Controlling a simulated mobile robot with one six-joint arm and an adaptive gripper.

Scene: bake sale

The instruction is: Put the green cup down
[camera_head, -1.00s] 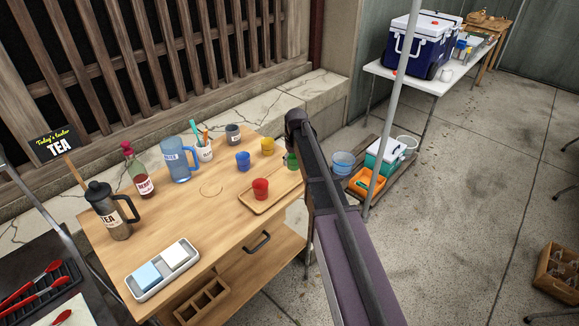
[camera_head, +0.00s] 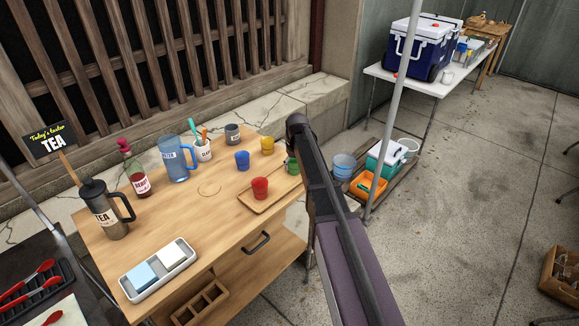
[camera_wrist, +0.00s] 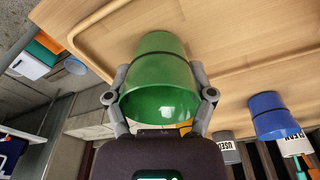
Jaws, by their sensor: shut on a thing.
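The green cup (camera_head: 292,166) is at the right end of the wooden tray (camera_head: 252,204) in the head view, partly hidden by my arm. In the wrist view, the green cup (camera_wrist: 162,60) fills the middle, with its open mouth toward the camera. My gripper (camera_wrist: 160,84) is shut on it, one finger on each side. The tray (camera_wrist: 75,32) lies just beyond the cup. I cannot tell whether the cup's base touches the tray. My gripper is mostly hidden behind the arm in the head view.
A red cup (camera_head: 260,188) stands on the tray. A blue cup (camera_head: 242,160), a yellow cup (camera_head: 267,146) and a grey mug (camera_head: 232,133) stand behind it. A blue jug (camera_head: 178,163) and bottle (camera_head: 138,180) are farther left. The table (camera_head: 200,220) has bare wood left of the tray.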

